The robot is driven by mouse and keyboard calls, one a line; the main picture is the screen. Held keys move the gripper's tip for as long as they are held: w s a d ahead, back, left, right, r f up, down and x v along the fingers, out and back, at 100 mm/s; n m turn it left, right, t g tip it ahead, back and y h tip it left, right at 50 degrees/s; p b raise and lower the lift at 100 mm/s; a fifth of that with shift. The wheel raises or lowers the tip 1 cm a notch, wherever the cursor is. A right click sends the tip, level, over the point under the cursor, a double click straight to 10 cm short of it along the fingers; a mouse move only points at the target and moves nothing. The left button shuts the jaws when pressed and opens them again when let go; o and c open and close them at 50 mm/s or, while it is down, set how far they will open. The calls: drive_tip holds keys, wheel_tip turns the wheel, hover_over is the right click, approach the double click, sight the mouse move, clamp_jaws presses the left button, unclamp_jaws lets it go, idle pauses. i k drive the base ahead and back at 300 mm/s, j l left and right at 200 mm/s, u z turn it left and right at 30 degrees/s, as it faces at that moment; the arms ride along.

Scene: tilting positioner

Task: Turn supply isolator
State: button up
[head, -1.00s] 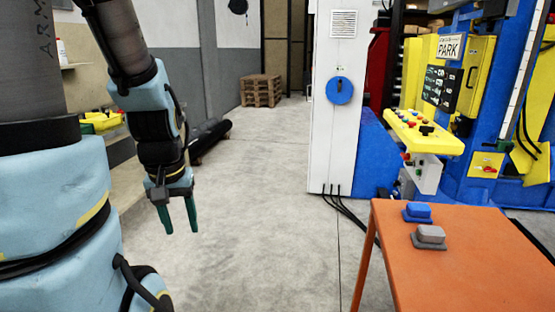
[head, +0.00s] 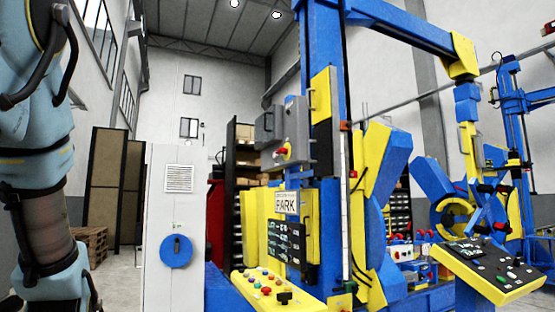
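A white cabinet (head: 165,215) stands left of centre in the head view. On its front is a round blue disc (head: 176,251) with a dark, roughly upright handle at its middle. A grey box (head: 283,135) high on the blue machine column carries a red and yellow rotary switch (head: 282,152). I see no label telling which of the two is the supply isolator. My arm hangs down the left edge, apart from both. My gripper is below the picture and out of view.
Another yellow control panel (head: 490,268) is at the lower right. The blue machine column (head: 325,100) rises behind. Wooden pallets (head: 92,243) lie at the left back.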

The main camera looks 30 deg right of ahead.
sight(284, 151)
drive_tip(key=i+u, duration=0.25)
drive_tip(key=i, duration=0.55)
drive_tip(key=i+l+u, duration=0.2)
drive_tip(key=i, duration=0.65)
drive_tip(key=j, duration=0.1)
